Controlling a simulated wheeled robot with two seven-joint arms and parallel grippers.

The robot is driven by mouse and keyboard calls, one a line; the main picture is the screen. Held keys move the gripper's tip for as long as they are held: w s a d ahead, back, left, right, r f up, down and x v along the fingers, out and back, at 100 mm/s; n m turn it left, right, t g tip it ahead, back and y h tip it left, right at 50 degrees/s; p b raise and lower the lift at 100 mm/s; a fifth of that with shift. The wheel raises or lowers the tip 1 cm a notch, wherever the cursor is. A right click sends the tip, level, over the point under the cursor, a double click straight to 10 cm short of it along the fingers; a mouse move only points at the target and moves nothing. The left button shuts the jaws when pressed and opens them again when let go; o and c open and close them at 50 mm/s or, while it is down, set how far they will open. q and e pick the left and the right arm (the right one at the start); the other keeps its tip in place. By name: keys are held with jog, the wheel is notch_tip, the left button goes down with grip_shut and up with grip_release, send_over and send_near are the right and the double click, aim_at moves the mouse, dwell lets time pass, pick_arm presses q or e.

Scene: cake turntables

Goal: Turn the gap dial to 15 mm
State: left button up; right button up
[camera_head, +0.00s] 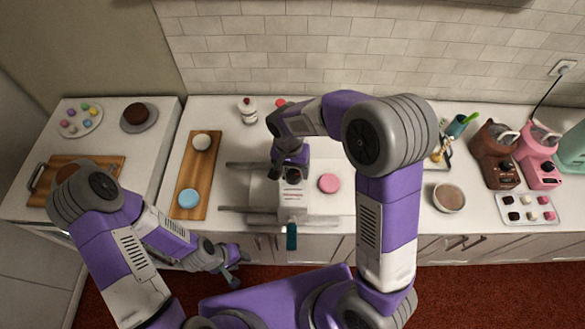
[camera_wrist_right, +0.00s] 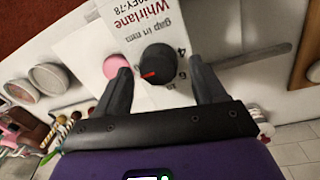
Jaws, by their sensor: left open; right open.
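The gap dial (camera_wrist_right: 158,62) is a dark round knob with a red mark on its lower-left side in the right wrist view. It sits on a white panel (camera_wrist_right: 130,28) printed "gap in mm" and "Whirlane". The figures 4 and 6 show at the dial's right; other figures are partly cut or too small to read. My right gripper (camera_wrist_right: 162,88) is open, with one finger on each side of the dial; contact cannot be told. In the head view, my right gripper (camera_head: 291,166) is over the white machine (camera_head: 293,205). My left gripper (camera_head: 238,270) is open, low in front of the counter.
A pink disc (camera_head: 329,183) lies beside the machine. A wooden board (camera_head: 192,178) with a white and a blue round cake is to its left. A teal handle (camera_head: 291,237) projects at the machine's front. A bowl (camera_head: 448,197) stands to the right.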

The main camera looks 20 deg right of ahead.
jog(key=shift+s+f, duration=0.15)
jog(key=shift+c, duration=0.5)
jog(key=c, duration=1)
jog(key=shift+o, duration=0.2)
jog(key=shift+n, duration=0.3)
jog(key=n+b, duration=0.1)
jog(key=n, duration=0.2)
jog(key=n+b, duration=0.1)
jog(key=n, duration=0.4)
jog(key=shift+a+t, duration=0.15)
jog(key=shift+t, duration=0.15)
